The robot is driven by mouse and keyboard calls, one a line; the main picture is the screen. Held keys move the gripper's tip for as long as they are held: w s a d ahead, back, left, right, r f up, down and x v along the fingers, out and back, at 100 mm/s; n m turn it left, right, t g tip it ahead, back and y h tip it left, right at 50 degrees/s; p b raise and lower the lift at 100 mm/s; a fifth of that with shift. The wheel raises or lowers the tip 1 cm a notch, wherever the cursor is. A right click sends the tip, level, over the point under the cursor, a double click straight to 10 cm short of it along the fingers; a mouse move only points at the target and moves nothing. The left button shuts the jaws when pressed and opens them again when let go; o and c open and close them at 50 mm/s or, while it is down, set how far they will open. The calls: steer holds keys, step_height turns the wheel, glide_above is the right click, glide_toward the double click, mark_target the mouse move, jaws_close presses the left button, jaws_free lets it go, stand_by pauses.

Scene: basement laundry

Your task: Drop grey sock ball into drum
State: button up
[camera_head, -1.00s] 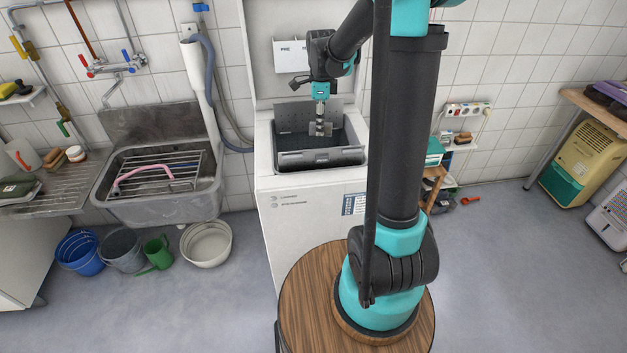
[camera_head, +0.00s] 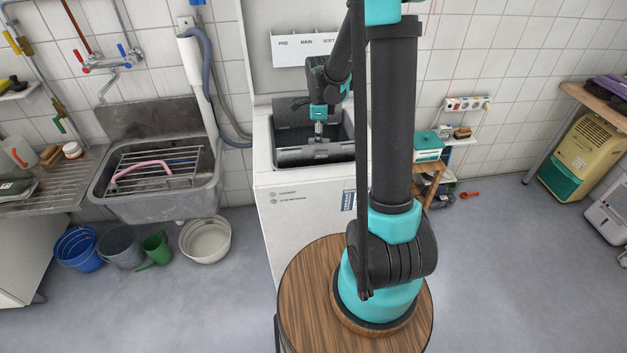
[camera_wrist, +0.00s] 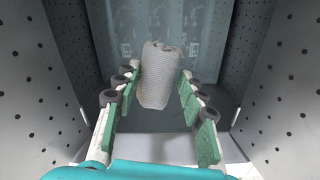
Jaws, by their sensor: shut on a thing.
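The grey sock ball (camera_wrist: 158,75) is a pale, ribbed roll between the two green-padded fingers of my gripper (camera_wrist: 157,88) in the wrist view. My gripper is shut on it. The perforated metal walls of the drum (camera_wrist: 45,95) stand on both sides of the fingers in the wrist view.
The raised lid (camera_head: 262,75) stands behind the opening. A metal sink (camera_head: 160,205) with a rack is to the left, with buckets (camera_head: 205,240) on the floor below. A small wooden stool (camera_head: 432,180) stands right of the machine.

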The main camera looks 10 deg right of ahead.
steer(key=o, duration=1.2)
steer(key=shift+r, duration=0.1)
step_height(320, 180, up, 12)
steer(key=shift+f, duration=0.1)
